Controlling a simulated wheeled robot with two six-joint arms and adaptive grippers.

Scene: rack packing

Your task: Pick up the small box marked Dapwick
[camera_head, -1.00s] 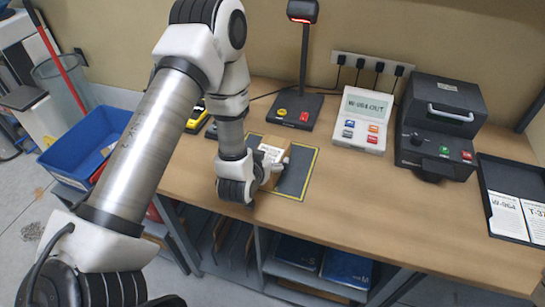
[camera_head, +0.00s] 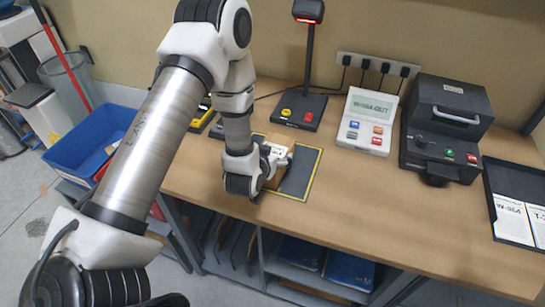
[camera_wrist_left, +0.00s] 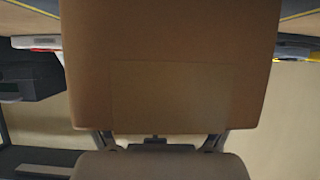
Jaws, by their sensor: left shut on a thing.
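A small brown cardboard box (camera_head: 272,179) is in my left gripper (camera_head: 279,157), over the dark mat with the yellow border. The gripper comes at it from the left, and its dark wrist hides much of the box. In the left wrist view the plain brown face of the box (camera_wrist_left: 172,65) fills the middle, with the finger pads of my gripper (camera_wrist_left: 160,140) at its lower edge. No marking is readable on the box. I cannot tell whether it touches the mat (camera_head: 300,180). My right gripper is not in view.
A lamp-like post (camera_head: 304,70) stands behind the mat. A white keypad device (camera_head: 366,122) and a black machine (camera_head: 443,135) stand to its right, then a black tray (camera_head: 488,185) with cards. A blue bin (camera_head: 88,140) is at the left. The front right of the bench is clear.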

